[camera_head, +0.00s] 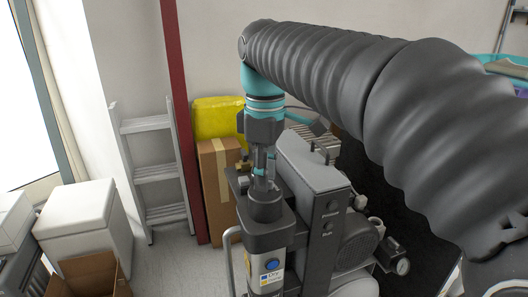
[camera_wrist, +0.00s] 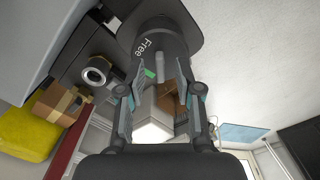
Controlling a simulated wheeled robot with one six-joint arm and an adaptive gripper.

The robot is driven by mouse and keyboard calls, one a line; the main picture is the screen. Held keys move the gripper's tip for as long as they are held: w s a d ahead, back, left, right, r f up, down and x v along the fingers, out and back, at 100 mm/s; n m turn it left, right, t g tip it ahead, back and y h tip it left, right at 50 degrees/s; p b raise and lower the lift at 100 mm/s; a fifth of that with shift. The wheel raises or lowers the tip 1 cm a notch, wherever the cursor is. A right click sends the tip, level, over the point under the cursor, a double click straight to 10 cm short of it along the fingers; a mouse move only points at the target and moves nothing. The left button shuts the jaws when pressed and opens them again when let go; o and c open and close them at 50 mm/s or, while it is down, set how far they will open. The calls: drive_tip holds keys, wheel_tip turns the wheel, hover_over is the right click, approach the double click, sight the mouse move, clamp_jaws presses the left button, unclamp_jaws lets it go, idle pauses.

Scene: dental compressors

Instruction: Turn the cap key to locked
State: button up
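The dark cap (camera_head: 265,204) sits on top of the grey cylindrical unit of the compressor, below my gripper (camera_head: 262,166), which points straight down. In the wrist view the cap (camera_wrist: 150,36) carries the word "Free". A small grey key post (camera_wrist: 160,66) and a green mark (camera_wrist: 150,73) show on its near side. My gripper's two fingers (camera_wrist: 155,72) stand apart, one on each side of the key post, with a gap visible between them. Whether either finger touches the cap is not clear. The word "Locked" is not visible in either view.
The compressor body (camera_head: 315,165) with switches stands right beside the cap. A cardboard box (camera_head: 215,180) and a yellow bag (camera_head: 218,117) are behind it. A ladder (camera_head: 155,170) leans at the left, and an open box (camera_head: 90,277) lies front left.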

wheel_tip(320, 180, up, 12)
drive_tip(key=shift+f, duration=0.2)
drive_tip(key=shift+r, duration=0.1)
idle(0.4)
wheel_tip(320, 180, down, 12)
drive_tip(key=b, duration=0.6)
idle(0.3)
clamp_jaws()
